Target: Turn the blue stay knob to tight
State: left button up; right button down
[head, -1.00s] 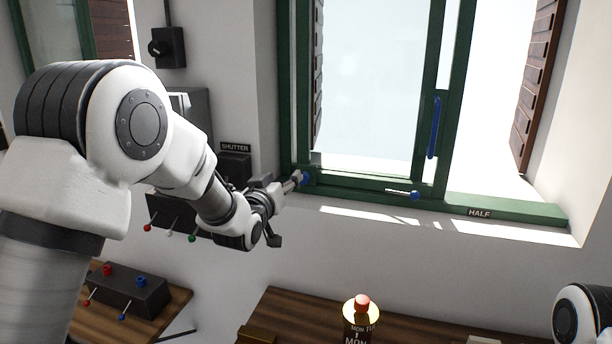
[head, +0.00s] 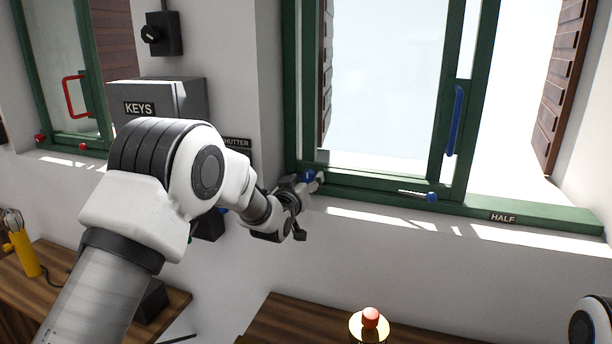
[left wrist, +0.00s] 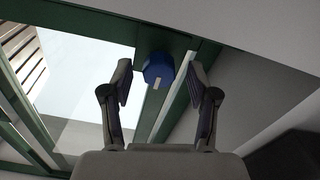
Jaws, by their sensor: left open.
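The blue knob (head: 309,176) sits at the lower left corner of the green window frame (head: 380,185). In the left wrist view, the blue knob (left wrist: 158,70) is faceted and has a pale mark on its lower face. My left gripper (head: 317,182) is at the knob in the head view, its light fingertip partly overlapping it. In the left wrist view my left gripper (left wrist: 160,82) is open, with one finger on each side of the knob and gaps showing between. My right gripper is out of view.
A blue-ended lever (head: 432,197) and a blue handle (head: 455,120) are on the window to the right. A HALF label (head: 503,217) marks the sill. A grey KEYS box (head: 150,97) hangs left. A red-topped object (head: 370,318) stands on the bench below.

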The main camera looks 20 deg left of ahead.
pick_arm(q)
grip_shut()
